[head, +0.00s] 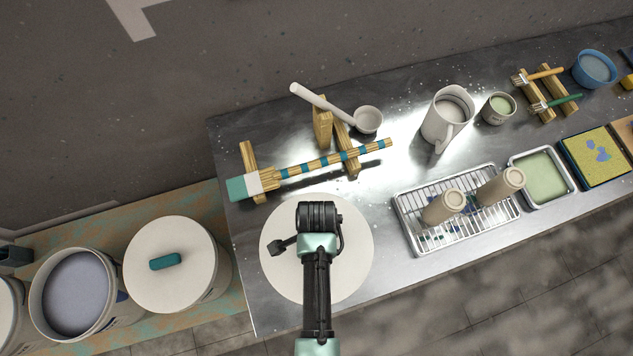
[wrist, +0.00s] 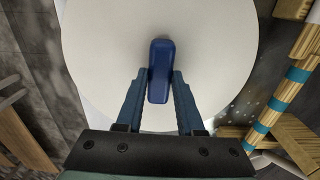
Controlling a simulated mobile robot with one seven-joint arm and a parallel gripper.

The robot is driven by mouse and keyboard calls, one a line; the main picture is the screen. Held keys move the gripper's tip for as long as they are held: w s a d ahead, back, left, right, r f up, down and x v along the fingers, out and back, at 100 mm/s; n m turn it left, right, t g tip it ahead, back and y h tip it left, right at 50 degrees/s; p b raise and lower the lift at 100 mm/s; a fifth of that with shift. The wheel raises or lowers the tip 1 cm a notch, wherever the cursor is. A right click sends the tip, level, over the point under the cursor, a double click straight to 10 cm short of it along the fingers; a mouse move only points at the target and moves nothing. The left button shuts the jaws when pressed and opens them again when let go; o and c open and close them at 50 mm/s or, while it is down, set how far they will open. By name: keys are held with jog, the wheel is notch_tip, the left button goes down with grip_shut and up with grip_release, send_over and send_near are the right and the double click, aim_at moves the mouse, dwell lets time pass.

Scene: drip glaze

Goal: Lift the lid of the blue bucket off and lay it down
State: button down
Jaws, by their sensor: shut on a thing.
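The blue bucket (head: 42,325) stands open at the left, showing pale lavender-blue glaze (head: 75,292) inside and a blue mark on its side. Its round off-white lid (head: 348,275) is over the left end of the metal table. In the wrist view the lid (wrist: 100,50) has a dark blue handle (wrist: 161,58). My gripper (wrist: 162,82) is shut on this handle, with one finger on each side. In the head view my arm covers the handle. I cannot tell whether the lid touches the table or hangs just above it.
Behind the lid, a striped brush (head: 330,160) rests on wooden supports with a ladle (head: 330,105). Right of the lid stands a wire rack (head: 408,222) with two cups. A bucket with a teal-handled lid (head: 180,285) stands left of the table (head: 255,310).

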jog(key=shift+f+b, duration=0.7)
jog(key=shift+f, duration=0.3)
dwell(0.4)
jog(key=shift+c, duration=2.2)
grip_release()
jog(key=shift+r, duration=0.1)
